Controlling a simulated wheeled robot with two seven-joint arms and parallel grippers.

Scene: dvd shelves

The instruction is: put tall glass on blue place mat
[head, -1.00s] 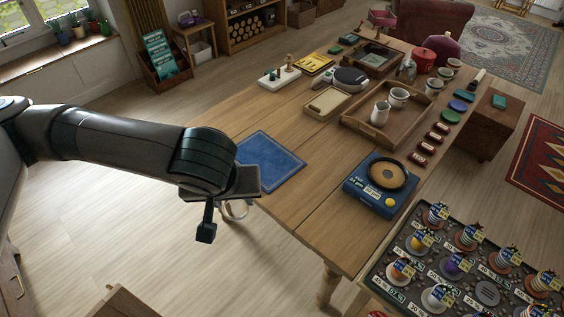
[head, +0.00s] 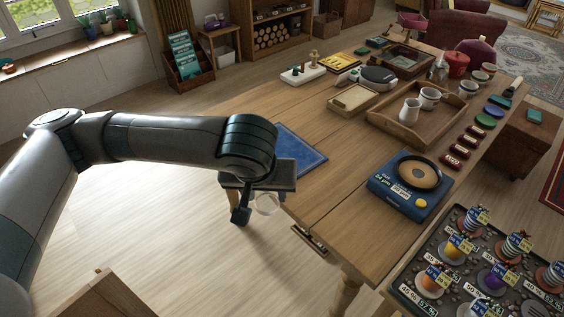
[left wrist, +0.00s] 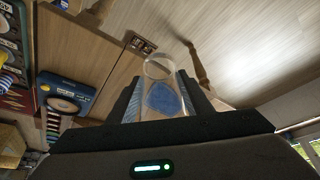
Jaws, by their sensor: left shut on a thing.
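My left gripper (head: 254,205) is shut on a clear tall glass (head: 267,204), off the table's left edge in the head view. In the left wrist view the glass (left wrist: 158,68) sits between the two fingers (left wrist: 163,98), its round rim pointing away from the camera. The blue place mat (head: 308,152) lies flat at the table's left edge, just beyond the gripper. My arm hides part of it. In the left wrist view a blue patch shows through the glass. My right gripper is not in view.
The wooden table (head: 345,207) has bare wood right of the mat. A blue boxed scale (head: 400,203) stands near its front. A wooden tray (head: 388,120) with white jugs, a cream tray (head: 353,98) and a white board (head: 302,74) stand farther back. Floor lies below the glass.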

